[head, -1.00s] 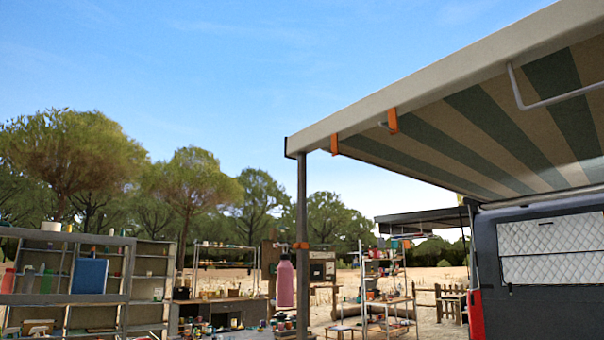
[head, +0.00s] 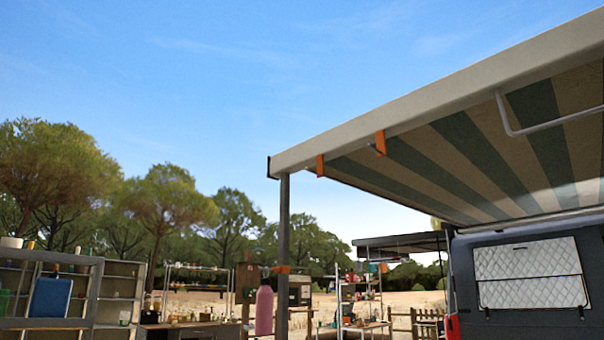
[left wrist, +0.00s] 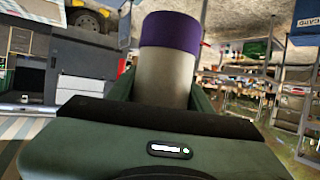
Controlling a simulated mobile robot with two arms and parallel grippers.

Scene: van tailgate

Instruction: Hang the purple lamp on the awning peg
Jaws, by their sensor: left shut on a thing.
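The purple lamp (left wrist: 168,35), a pale grey cylinder with a purple band, is between the dark green fingers of my left gripper (left wrist: 165,90) in the left wrist view. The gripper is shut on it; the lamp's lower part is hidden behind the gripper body. Two orange brackets sit on the awning's front edge in the head view, one near the corner (head: 320,165) and one further right (head: 380,143). A small peg seems to stick out at the right one. Neither bracket visibly holds anything. Neither gripper nor the lamp shows in the head view.
A post (head: 284,220) holds the awning corner, with an orange bracket (head: 283,269) on it. A pink bottle (head: 264,310) shows just left of the post. The dark van (head: 470,310) is at right, shelves (head: 60,322) at left. Open sky lies in front of the awning edge.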

